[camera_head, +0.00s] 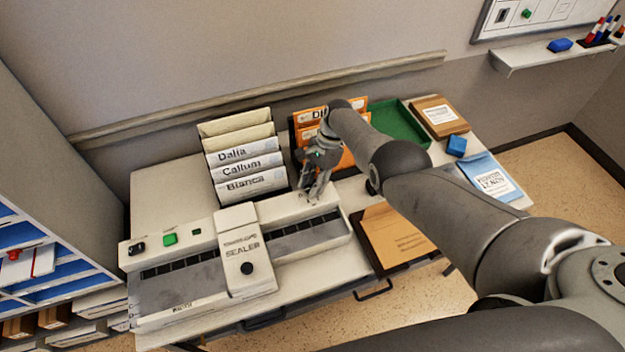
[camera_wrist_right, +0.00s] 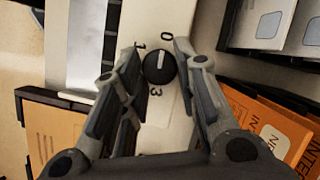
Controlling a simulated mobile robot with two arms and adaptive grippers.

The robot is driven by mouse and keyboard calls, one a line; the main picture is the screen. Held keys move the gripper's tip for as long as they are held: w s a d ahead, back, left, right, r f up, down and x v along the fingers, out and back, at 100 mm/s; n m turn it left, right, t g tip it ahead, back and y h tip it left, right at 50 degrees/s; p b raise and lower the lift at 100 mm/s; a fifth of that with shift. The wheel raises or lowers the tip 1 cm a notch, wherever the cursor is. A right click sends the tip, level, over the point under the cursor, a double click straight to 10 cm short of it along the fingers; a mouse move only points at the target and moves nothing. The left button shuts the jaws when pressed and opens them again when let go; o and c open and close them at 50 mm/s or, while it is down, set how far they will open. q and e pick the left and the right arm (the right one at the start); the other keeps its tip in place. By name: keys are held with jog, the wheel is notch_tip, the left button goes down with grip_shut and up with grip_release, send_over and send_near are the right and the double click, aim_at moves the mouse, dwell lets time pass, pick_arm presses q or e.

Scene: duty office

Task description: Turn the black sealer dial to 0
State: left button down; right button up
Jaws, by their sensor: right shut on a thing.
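The white sealer (camera_head: 190,283) stands on the desk, with my right gripper (camera_head: 316,194) down at its right end. In the right wrist view the black dial (camera_wrist_right: 158,67) sits between the two fingers of my right gripper (camera_wrist_right: 157,62), which is shut on it. Marks 0, 1 and 3 show around the dial. Its short white line points up in that view, close to the 0 and to the right of the 1. In the head view the gripper hides this dial. My left gripper is not in view.
A rack of white envelopes (camera_head: 245,165) and an orange file rack (camera_head: 345,158) stand behind the sealer. A brown folder (camera_head: 393,238) lies to its right. A green tray (camera_head: 398,122) and a blue block (camera_head: 456,145) are farther right.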

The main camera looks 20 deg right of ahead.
jog(key=shift+r, duration=0.1)
jog(key=o, duration=1.1)
jog(key=shift+c, duration=0.2)
jog(key=v, duration=1.2)
jog(key=shift+a, duration=0.1)
